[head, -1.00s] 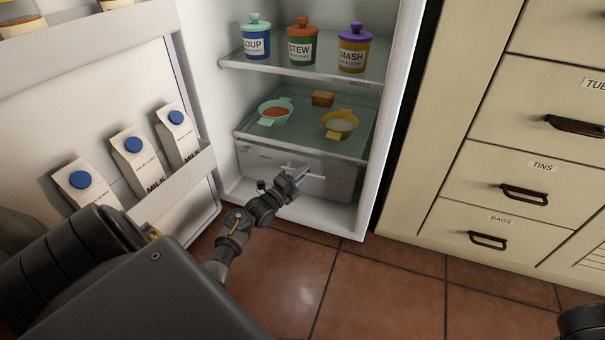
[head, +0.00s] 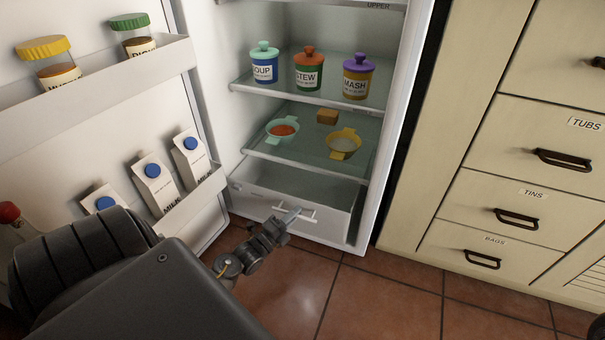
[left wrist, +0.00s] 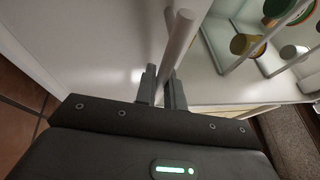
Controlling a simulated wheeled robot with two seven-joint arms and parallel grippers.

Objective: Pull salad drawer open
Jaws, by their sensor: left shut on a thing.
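The salad drawer (head: 330,226) is the clear, pale bin at the bottom of the open fridge. It stands partly out, and its inside shows over the front edge; I see nothing in it. Its pale bar handle (head: 306,214) runs across the front. My left gripper (head: 286,219) is shut on this handle, reaching it from the lower left. In the left wrist view the fingers of my left gripper (left wrist: 162,86) are at the handle bar (left wrist: 178,46), with the bar rising between them. My right gripper is not in view.
The fridge door (head: 90,130) stands open at the left with milk cartons (head: 158,182) and jars. Shelves above the drawer hold labelled pots (head: 309,70) and two bowls (head: 343,146). A cream cabinet (head: 470,215) stands at the right. The tiled floor (head: 370,300) before the fridge is clear.

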